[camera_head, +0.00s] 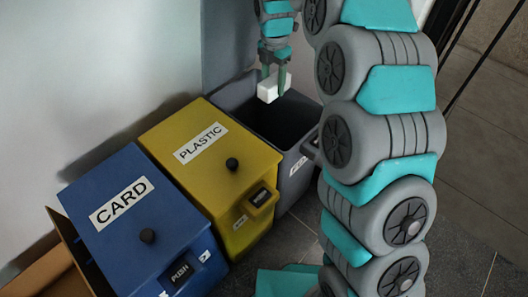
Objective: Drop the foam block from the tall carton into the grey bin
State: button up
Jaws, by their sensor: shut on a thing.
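A white foam block (268,91) is held between the fingers of my gripper (273,78), which is shut on it. The gripper points down, with the block over the back part of the grey bin (297,172). The bin is open at the top and its inside is dark. The block looks to be above the opening, though its exact height over the rim is hard to tell. The tall carton cannot be made out for sure.
A yellow bin marked PLASTIC (220,185) and a blue bin marked CARD (130,235) stand to the left, both lidded. Brown cardboard (45,272) shows at the lower left. A pale wall is behind. My arm covers much of the right side.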

jog(key=shift+w+a+f, duration=0.1)
jog(key=shift+w+f, duration=0.15)
jog(key=shift+w, duration=0.1)
jog(key=shift+s+f+b, duration=0.1)
jog(key=shift+f+b, duration=1.25)
jog(key=shift+f, duration=1.45)
jog(key=o, duration=1.4)
jog(key=shift+r, duration=0.1)
